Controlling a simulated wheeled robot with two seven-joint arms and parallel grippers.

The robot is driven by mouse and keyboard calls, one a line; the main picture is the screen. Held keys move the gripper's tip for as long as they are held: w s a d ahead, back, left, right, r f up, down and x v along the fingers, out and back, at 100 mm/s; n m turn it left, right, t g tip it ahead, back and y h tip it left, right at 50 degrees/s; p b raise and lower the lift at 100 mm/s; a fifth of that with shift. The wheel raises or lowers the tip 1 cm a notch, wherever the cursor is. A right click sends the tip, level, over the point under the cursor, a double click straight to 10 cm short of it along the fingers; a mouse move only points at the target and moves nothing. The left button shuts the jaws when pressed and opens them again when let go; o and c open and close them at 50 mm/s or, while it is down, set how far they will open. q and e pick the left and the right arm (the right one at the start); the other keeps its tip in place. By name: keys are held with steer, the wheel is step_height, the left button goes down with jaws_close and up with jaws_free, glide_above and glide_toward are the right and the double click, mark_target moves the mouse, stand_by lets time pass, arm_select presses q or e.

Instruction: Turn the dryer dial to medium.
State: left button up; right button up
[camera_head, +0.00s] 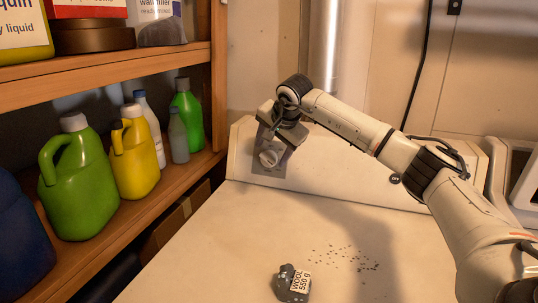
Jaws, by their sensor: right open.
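The dryer (225,240) has a pale flat top and a raised back panel (400,192). A round light dial (267,158) sits on a grey patch at the left part of this panel. My right gripper (273,152) is open and points down right at the dial, with its fingers partly covering it. I cannot tell whether the fingers touch the dial. The dial's marks and setting are too small to read. My left gripper is not in view.
A wooden shelf (115,68) on the left holds a green jug (77,185), a yellow jug (135,165) and other bottles. The rest of the top is clear.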

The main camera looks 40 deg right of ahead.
mark_target(269, 157)
steer(key=shift+x, duration=1.75)
